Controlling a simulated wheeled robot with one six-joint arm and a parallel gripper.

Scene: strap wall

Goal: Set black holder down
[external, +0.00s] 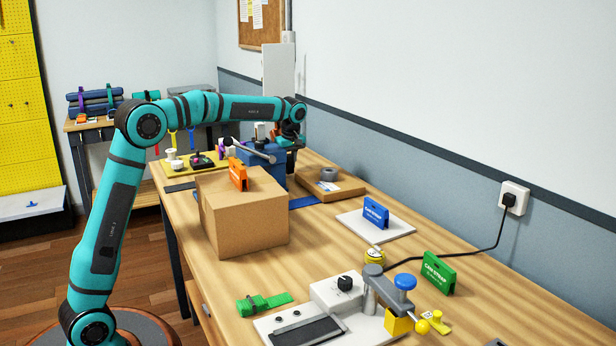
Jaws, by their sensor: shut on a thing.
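My gripper (291,143) points down at the far end of my arm, over the back part of the table near the wall. It is shut on a dark thing just below the fingers, which I take to be the black holder; it is small here and partly hidden, so its outline is unclear. A blue box (262,163) stands just left of and below my gripper. I cannot tell whether the held thing touches the table or the box.
A cardboard box (243,217) with an orange holder (237,174) on top stands in front. A blue holder (375,213) is on a white plate, and a green holder (438,272) stands at right. A brown tray (328,187) with a grey roll lies right of my gripper.

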